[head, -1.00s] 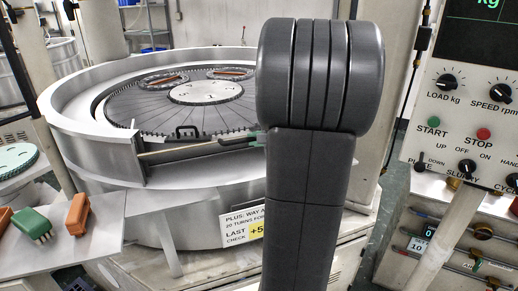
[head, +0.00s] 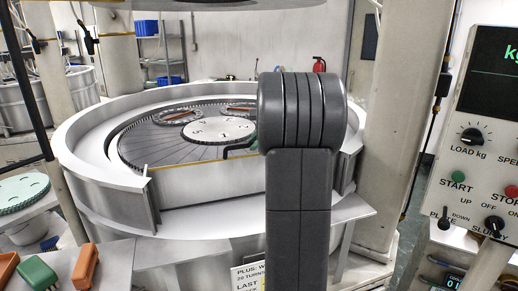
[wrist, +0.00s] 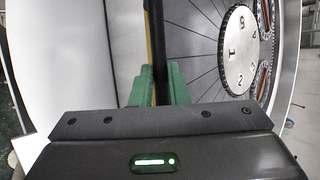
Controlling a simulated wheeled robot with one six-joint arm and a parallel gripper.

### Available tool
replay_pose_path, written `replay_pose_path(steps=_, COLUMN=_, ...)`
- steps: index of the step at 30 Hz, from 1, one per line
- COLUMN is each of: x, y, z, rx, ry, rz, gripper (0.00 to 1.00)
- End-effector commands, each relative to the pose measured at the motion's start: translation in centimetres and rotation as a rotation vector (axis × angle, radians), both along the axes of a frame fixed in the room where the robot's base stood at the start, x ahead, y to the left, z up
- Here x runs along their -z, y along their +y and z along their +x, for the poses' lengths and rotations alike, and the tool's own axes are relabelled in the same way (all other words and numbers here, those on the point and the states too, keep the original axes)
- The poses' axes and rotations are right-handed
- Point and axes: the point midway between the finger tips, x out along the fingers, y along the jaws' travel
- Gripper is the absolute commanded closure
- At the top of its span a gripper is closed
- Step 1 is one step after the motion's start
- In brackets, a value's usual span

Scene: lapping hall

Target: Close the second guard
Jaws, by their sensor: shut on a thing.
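The lapping machine (head: 85,160) has a round silver rim. At the front of the rim is a metal guard panel (head: 200,184) with a yellow top edge, standing in the rim's opening. Its black handle (head: 238,150) shows just left of my arm. In the wrist view my gripper (wrist: 157,86) has its green fingers shut on the dark handle bar, one on each side. In the head view my arm hides most of the gripper and the panel's right part. I cannot tell whether the panel is fully seated.
The plate (head: 220,130) with rings lies inside the rim. A control panel (head: 480,150) stands close on the right. A side shelf (head: 110,262) with green and orange blocks is at lower left. Pale posts (head: 385,130) stand behind.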

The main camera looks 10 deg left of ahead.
Motion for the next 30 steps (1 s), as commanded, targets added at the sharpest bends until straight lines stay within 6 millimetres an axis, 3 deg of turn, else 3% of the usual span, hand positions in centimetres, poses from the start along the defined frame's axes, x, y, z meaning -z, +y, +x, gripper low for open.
replay_pose_path(steps=9, x=-0.6, y=1.2, z=2.1, rx=0.001, ry=0.072, rz=-0.040, gripper=1.00)
replay_pose_path(steps=26, x=-0.8, y=1.6, z=2.4, rx=-0.003, ry=0.088, rz=-0.047, gripper=1.00)
replay_pose_path(steps=27, x=-0.8, y=1.6, z=2.4, rx=-0.003, ry=0.088, rz=-0.047, gripper=0.73)
replay_pose_path(steps=29, x=-0.8, y=1.6, z=2.4, rx=-0.002, ry=0.087, rz=-0.047, gripper=0.64)
replay_pose_path(steps=30, x=-0.7, y=1.6, z=2.4, rx=-0.002, ry=0.088, rz=-0.048, gripper=0.64)
